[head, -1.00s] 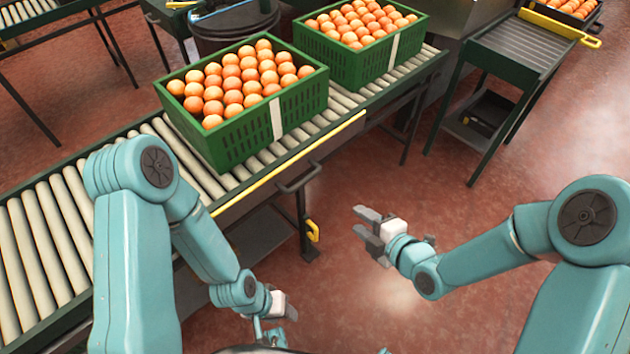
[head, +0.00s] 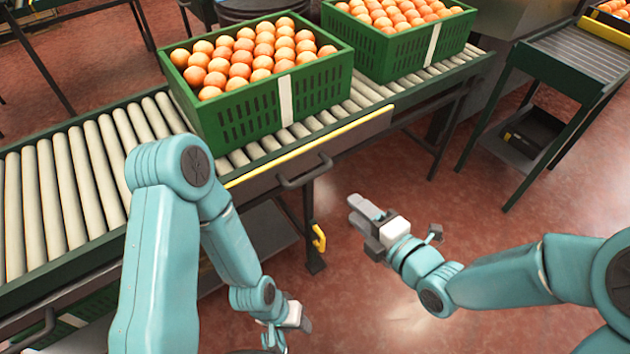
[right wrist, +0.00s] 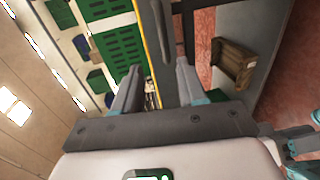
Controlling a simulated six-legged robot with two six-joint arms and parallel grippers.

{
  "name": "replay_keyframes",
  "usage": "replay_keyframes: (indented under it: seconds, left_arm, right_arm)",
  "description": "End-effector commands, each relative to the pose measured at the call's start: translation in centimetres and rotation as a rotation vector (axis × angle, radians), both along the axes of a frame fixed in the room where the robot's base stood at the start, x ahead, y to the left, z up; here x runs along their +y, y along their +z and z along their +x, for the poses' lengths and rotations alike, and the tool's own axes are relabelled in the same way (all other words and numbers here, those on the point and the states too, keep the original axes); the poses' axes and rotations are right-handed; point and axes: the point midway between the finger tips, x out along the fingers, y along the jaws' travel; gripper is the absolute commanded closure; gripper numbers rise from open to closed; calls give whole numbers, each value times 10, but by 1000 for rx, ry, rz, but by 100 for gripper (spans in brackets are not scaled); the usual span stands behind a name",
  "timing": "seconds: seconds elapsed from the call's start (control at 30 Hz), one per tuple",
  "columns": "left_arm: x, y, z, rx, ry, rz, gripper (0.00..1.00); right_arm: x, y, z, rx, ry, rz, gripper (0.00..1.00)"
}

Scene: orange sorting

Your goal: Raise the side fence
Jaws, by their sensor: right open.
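The side fence (head: 335,147) is a dark panel with a yellow top edge along the near side of the roller conveyor (head: 82,180). A grey bar handle (head: 305,174) sticks out from its face, and a yellow latch piece (head: 319,238) is on the leg below. My right gripper (head: 362,214) is open and empty, in front of the fence to the lower right of the handle, apart from it. In the right wrist view its two fingers (right wrist: 157,92) are spread, with a grey panel behind them. My left gripper (head: 297,316) is low beside the conveyor; its fingers are unclear.
Two green crates of oranges, a near one (head: 262,105) and a far one (head: 400,45), stand on the rollers behind the fence. A dark side table (head: 560,62) with a lower shelf is at the right. The red floor between is clear.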

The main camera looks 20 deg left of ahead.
Motion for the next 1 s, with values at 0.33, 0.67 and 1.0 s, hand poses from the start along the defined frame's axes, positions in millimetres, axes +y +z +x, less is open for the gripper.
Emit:
replay_keyframes:
  seconds: [0.33, 0.67, 1.0]
  left_arm:
    - [1, -11, 1, -2, 3, 0, 56]
    - [3, -21, 3, -5, 12, 2, 56]
    - [4, -26, 5, -7, 17, 3, 56]
  right_arm:
    - [32, -14, 21, -5, 10, 0, 59]
    - [92, -31, 71, -5, 8, 0, 59]
    - [125, -38, 98, -3, 6, 1, 59]
